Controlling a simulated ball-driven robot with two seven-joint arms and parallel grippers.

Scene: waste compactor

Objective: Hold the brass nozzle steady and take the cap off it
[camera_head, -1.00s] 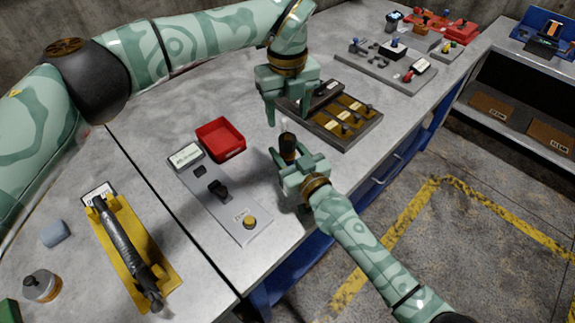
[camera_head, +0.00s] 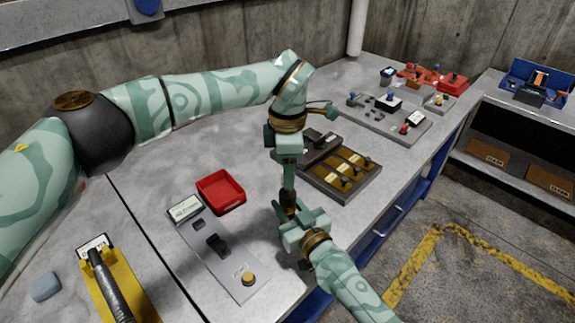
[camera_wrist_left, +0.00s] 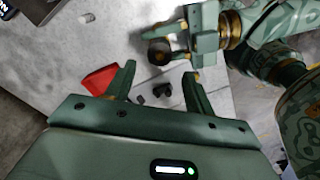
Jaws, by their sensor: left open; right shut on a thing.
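The brass nozzle (camera_head: 291,211) is held upright above the table's front part, with a dark cap-like top (camera_head: 288,196). My right gripper (camera_head: 290,218) is shut on the nozzle. In the left wrist view the dark round top (camera_wrist_left: 158,50) shows beside the right gripper (camera_wrist_left: 182,48). My left gripper (camera_head: 287,183) points down just above the top in the head view. Its fingers overlap there, so contact is unclear. In the left wrist view the left gripper (camera_wrist_left: 160,80) has spread fingers with nothing between them; the dark top lies beyond the tips.
A red tray (camera_head: 238,207) and a grey panel with a yellow button (camera_head: 248,278) are left of the grippers. A dark case with yellow compartments (camera_head: 345,178) stands close behind them. A yellow cradle (camera_head: 132,300) is at the lower left. Bare table lies behind the red tray.

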